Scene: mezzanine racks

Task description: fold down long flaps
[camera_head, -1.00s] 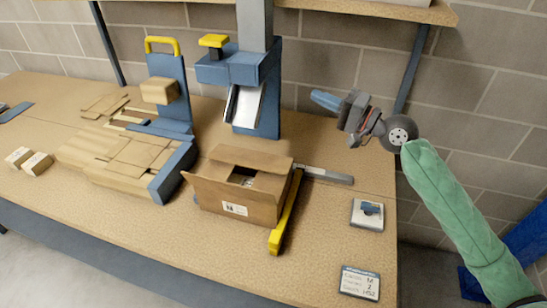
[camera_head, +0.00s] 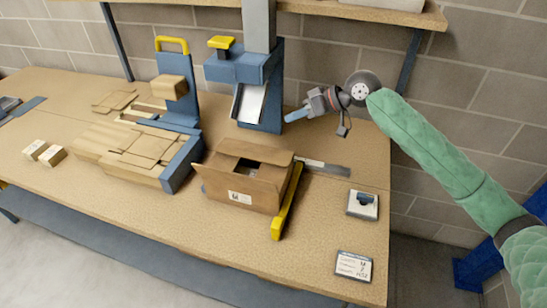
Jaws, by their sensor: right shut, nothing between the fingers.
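A brown cardboard box (camera_head: 242,197) with a white label stands on the wooden bench, left of a yellow bar. Its near long flap (camera_head: 238,184) hangs outward and tilts toward the front. Its far long flap (camera_head: 253,152) slopes at the back of the opening. A dark gap shows between the flaps; what lies inside is hard to tell. My right gripper (camera_head: 291,117), with blue fingers, is shut and empty. It is above and behind the box, to its right, close to the blue machine and apart from the flaps. My left gripper is not in view.
A blue machine (camera_head: 262,112) with a metal chute stands behind the box. Left are a blue stand (camera_head: 178,155) with flat cardboard and two small boxes (camera_head: 38,149). A yellow bar (camera_head: 287,205), switch plate (camera_head: 362,204) and label card (camera_head: 354,265) are on the right. The front bench is clear.

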